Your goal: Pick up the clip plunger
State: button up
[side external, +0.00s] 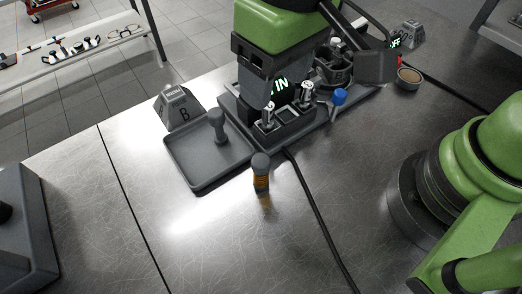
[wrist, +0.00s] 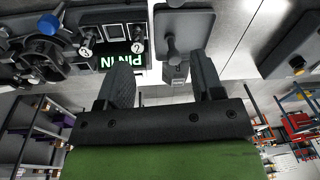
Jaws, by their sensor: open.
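A grey plunger-like part with a round knob (side external: 217,120) stands upright in the shallow grey tray (side external: 188,186). A short cylinder with a dark cap and an orange band (side external: 261,173) stands on the bench just outside the tray. I cannot tell for certain which is the clip plunger. My gripper (side external: 256,92) is high above the lit fixture, behind and to the right of the tray. In the wrist view its two fingers (wrist: 161,60) are apart with nothing held. The grey knobbed part also shows beyond them (wrist: 171,48).
The fixture (side external: 290,128) has an IN display, metal pins and a blue knob (side external: 339,97). A black cable (side external: 318,217) crosses the bench.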

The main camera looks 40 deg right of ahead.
jog(key=n+h, duration=0.1)
send_over(261, 160)
jog(key=shift+g, duration=0.4)
jog(key=f, duration=0.5)
jog(key=shift+w+f, duration=0.15)
jog(key=shift+w, duration=0.05)
notch_tip(261, 160, down, 4)
jog(key=shift+s+a+f, duration=0.1)
jog(key=shift+f, duration=0.1)
notch_tip(261, 160, down, 6)
jog(key=shift+s+r, duration=0.1)
jog(key=shift+r, duration=0.05)
jog(key=shift+c, duration=0.4)
jog(key=c, duration=0.9)
